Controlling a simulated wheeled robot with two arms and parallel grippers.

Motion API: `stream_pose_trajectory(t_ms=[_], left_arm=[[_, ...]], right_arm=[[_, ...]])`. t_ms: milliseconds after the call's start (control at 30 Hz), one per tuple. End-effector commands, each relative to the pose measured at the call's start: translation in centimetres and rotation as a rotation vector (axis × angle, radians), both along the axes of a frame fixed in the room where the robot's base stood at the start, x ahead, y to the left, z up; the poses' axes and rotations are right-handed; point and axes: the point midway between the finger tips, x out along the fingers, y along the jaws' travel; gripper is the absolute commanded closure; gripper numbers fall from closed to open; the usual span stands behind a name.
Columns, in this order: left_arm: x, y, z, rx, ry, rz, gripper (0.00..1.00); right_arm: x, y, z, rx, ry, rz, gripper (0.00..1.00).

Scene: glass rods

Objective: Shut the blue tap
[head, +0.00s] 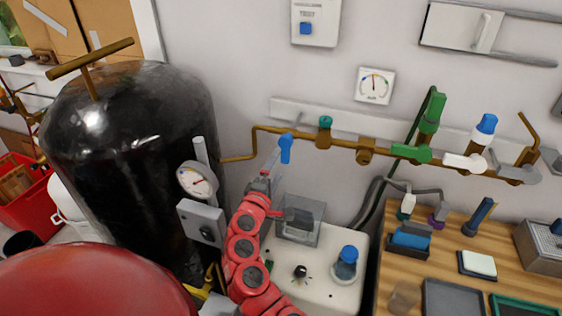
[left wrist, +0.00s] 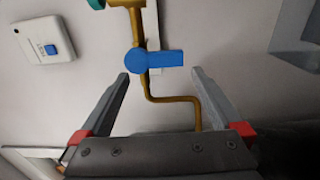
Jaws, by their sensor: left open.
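The blue tap (head: 286,148) is on the brown wall pipe (head: 340,142), near the pipe's left end. Its flat handle points down, crosswise to the pipe. In the left wrist view the blue tap (left wrist: 158,60) lies just ahead of the fingertips, its handle sideways across the pipe. My left gripper (head: 276,173) is just below the tap in the head view. In the left wrist view my left gripper (left wrist: 160,76) is open, with nothing between its fingers; I cannot tell whether a finger touches the handle. My right gripper is not in view.
A black tank (head: 130,140) with a gauge (head: 197,181) stands left of my arm. Green (head: 411,152) and white (head: 464,162) taps sit farther right on the pipe. Below are a white counter (head: 325,287) and a wooden bench (head: 455,240) with small items.

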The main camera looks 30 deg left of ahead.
Motion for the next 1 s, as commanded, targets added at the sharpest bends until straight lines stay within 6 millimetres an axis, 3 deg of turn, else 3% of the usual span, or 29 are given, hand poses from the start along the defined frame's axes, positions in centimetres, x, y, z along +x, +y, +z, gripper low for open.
stream_pose_trajectory(t_ms=[167, 300, 500, 700, 1000], left_arm=[[-3.5, -0.9, -0.3, -0.001, 0.003, 0.001, 0.00], [-5.5, -1.2, 0.5, 0.001, 0.010, 0.002, 0.00], [-7.9, -1.8, 0.3, 0.001, 0.006, 0.001, 0.00], [-9.1, -2.1, 0.0, -0.001, 0.003, 0.000, 0.00], [-9.2, -2.2, -0.1, -0.001, 0.001, 0.000, 0.00]], right_arm=[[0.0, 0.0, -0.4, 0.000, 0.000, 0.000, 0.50], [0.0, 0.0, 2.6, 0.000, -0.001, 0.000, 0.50], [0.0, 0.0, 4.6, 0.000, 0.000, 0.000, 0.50], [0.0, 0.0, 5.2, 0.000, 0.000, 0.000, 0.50], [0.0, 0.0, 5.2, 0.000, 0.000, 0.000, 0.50]])
